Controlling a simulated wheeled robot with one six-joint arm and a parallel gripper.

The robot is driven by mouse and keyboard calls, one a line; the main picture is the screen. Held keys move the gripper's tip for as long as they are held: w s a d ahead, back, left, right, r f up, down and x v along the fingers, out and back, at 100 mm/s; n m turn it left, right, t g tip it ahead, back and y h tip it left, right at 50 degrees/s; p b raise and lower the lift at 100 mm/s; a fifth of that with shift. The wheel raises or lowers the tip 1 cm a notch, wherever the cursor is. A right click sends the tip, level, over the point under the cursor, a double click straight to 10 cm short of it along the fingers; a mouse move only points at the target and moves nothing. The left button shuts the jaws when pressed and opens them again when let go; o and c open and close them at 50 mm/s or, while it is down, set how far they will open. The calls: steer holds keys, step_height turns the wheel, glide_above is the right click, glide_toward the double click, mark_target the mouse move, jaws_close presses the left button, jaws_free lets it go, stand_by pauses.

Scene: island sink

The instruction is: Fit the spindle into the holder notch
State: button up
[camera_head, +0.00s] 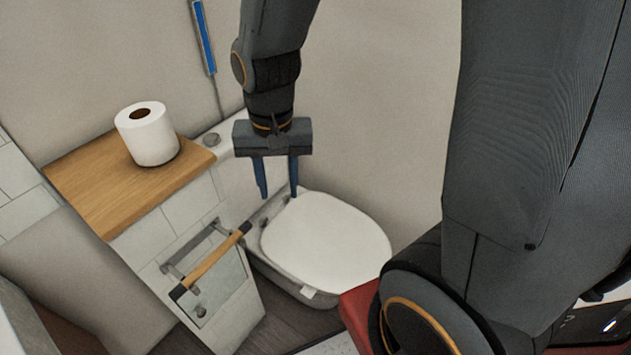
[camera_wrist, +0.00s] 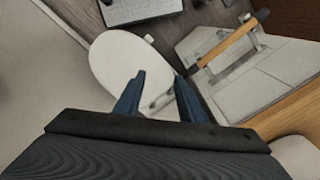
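The spindle (camera_head: 213,261) is a wooden rod with dark ends. It lies at a slant at the metal holder (camera_head: 190,250) on the tiled side wall below the wooden shelf. In the wrist view the spindle (camera_wrist: 226,48) shows at upper right, beside the holder plate (camera_wrist: 245,75). Whether its ends sit in the notch is too small to tell. My gripper (camera_head: 278,194) has two blue fingers set apart with nothing between them. It hangs above the toilet's hinge side, up and to the right of the spindle. In the wrist view my gripper (camera_wrist: 160,92) also shows open and empty.
A white paper roll (camera_head: 148,134) stands on the wooden shelf (camera_head: 95,190). A toilet with a closed white lid (camera_head: 325,240) is right of the holder. A blue-and-silver strip (camera_head: 204,38) is on the back wall. The air around my gripper's fingers is clear.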

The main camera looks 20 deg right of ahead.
steer(key=s+d+n, duration=0.2)
steer(key=d+n, duration=0.2)
steer(key=d, duration=0.3)
steer(key=shift+s+r, duration=0.15)
steer(key=shift+s, duration=0.25)
stand_by(0.6)
